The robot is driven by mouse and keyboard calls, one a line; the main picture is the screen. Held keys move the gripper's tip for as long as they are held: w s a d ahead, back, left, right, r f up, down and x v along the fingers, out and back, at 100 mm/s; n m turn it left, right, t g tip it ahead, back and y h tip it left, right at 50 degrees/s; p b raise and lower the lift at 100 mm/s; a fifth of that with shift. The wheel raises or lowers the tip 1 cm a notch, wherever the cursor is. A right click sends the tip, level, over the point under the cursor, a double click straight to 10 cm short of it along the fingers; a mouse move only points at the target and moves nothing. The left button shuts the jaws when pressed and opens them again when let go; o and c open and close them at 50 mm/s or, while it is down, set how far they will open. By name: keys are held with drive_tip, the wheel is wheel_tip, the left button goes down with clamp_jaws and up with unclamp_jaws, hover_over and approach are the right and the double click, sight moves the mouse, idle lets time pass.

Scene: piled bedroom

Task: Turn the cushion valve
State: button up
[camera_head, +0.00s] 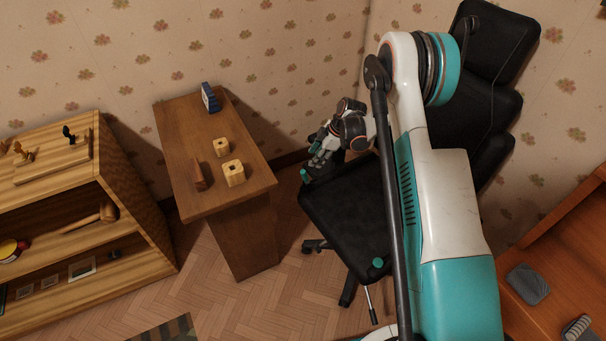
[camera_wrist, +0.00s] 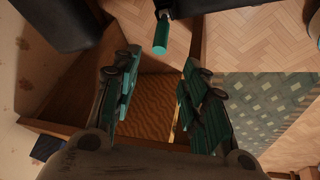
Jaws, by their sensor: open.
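A black chair (camera_head: 345,220) with a dark seat and tall back stands right of the small desk. A teal knob (camera_head: 377,263) sits at the seat's near edge, and another teal knob (camera_head: 304,175) is at its far left corner. I cannot tell which is the cushion valve. My gripper (camera_head: 318,157) is above the seat's far left corner, close to the left knob. In the wrist view my gripper (camera_wrist: 158,90) is open with nothing between its fingers. A teal cylinder (camera_wrist: 160,38) on a dark stem shows beyond the fingertips, apart from them.
The wooden desk (camera_head: 187,137) on the left holds two light wooden blocks, a brown block and a blue object (camera_head: 210,97). A shelf (camera_head: 150,215) stands farther left. A desk (camera_head: 560,260) is at the right. A patterned rug (camera_wrist: 265,110) lies on the parquet.

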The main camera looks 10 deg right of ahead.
sight(303, 174)
drive_tip(key=b+x, duration=0.4)
drive_tip(key=x, duration=0.9)
drive_tip(key=shift+a+f+b, duration=0.2)
drive_tip(key=shift+f+b, duration=0.1)
drive_tip(key=shift+b, duration=0.1)
drive_tip(key=shift+c, duration=0.2)
clamp_jaws()
